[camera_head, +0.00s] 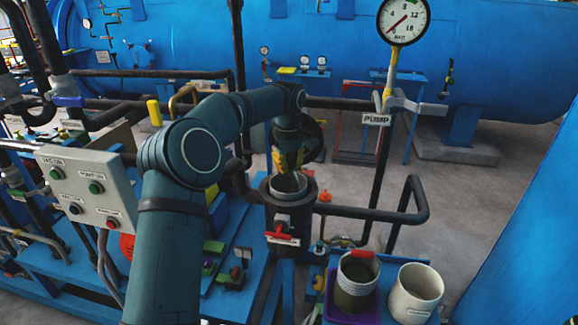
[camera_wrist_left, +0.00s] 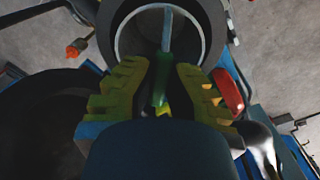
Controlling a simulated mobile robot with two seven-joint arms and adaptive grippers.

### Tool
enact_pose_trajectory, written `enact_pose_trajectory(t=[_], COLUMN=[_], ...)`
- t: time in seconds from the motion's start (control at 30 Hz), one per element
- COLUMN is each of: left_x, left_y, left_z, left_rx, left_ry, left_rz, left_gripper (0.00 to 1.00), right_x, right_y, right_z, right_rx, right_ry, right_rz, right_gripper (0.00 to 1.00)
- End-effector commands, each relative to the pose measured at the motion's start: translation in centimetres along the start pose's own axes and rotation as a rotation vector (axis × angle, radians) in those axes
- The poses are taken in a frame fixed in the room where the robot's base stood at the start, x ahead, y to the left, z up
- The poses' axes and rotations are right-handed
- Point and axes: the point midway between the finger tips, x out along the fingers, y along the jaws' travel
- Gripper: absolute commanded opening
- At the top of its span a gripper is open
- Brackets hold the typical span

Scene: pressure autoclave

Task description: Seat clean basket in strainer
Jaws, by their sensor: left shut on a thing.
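My left gripper (camera_head: 290,168) points down just above the open dark strainer (camera_head: 288,222). In the left wrist view its yellow-padded fingers (camera_wrist_left: 161,95) are closed about a green handle (camera_wrist_left: 162,78) on a thin grey bar (camera_wrist_left: 167,30). This looks like the clean basket's handle. A pale grey round rim (camera_head: 288,186) shows within the strainer mouth under the gripper; I cannot tell how deep the basket sits. The wrist view shows a round grey rim (camera_wrist_left: 204,38) around the bar. My right gripper is in no view.
A basket with a red handle (camera_head: 356,283) and dark contents stands on a purple tray (camera_head: 329,300) at lower right. A white bucket (camera_head: 416,294) stands beside it. Dark pipes (camera_head: 375,214) run right of the strainer. A button box (camera_head: 87,188) is at left.

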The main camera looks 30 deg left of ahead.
Motion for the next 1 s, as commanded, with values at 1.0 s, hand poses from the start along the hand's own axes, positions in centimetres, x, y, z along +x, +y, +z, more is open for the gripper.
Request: enact_pose_trajectory(t=[1.0], left_x=[1.0], left_y=[0.0], left_z=[0.0], left_rx=[0.0], left_ry=[0.0], left_rz=[0.0], left_gripper=[0.34], right_x=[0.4], right_y=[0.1], right_z=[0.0], right_rx=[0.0], right_ry=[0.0], right_rz=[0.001], right_gripper=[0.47])
